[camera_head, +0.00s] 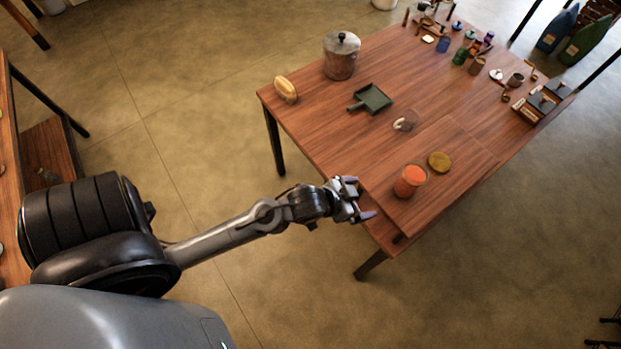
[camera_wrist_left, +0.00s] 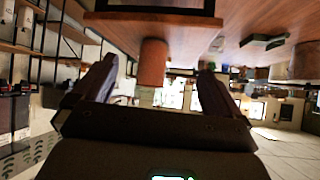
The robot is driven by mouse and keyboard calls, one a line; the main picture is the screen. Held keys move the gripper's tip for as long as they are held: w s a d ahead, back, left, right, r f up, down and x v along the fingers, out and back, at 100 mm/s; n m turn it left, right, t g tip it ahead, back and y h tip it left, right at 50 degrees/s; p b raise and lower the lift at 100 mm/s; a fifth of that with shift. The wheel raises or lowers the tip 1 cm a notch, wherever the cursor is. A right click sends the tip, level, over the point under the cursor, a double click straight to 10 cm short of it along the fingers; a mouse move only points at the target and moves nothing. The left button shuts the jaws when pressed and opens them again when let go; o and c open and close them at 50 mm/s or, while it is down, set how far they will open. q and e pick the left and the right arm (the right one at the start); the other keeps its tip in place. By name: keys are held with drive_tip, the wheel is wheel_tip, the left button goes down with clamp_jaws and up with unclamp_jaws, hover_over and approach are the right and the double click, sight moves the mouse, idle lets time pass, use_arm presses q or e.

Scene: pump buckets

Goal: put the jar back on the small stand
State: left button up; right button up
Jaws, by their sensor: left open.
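A jar with orange contents (camera_head: 409,181) stands upright near the table's front corner, with a round yellow-brown disc (camera_head: 439,162) lying just beside it. My left gripper (camera_head: 359,198) is open and empty at the table's near edge, to the left of the jar and apart from it. In the left wrist view, which looks upside down, the orange jar (camera_wrist_left: 153,62) shows ahead, between the two spread fingers. I cannot clearly make out which thing is the small stand. My right gripper is not in view.
On the wooden table (camera_head: 340,110), a clear glass vessel (camera_head: 406,121), a green dustpan-like tray (camera_head: 370,99), a lidded metal pot (camera_head: 340,58) and a yellow oblong item (camera_head: 285,89) stand farther back. Several small bottles and tools crowd the far side. The wood around the jar is mostly clear.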

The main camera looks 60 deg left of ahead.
use_arm(q)
drive_tip(key=s+g+y, duration=0.1)
drive_tip(key=s+g, duration=0.5)
drive_tip(key=s, duration=1)
drive_tip(key=shift+s+a+f+g, duration=0.15)
drive_tip(key=shift+a+f+g, duration=0.2)
drive_tip(key=shift+a, duration=0.1)
wheel_tip(320, 180, up, 10)
drive_tip(key=p, duration=0.9)
drive_tip(key=shift+f+p, duration=0.15)
drive_tip(key=shift+p, duration=0.2)
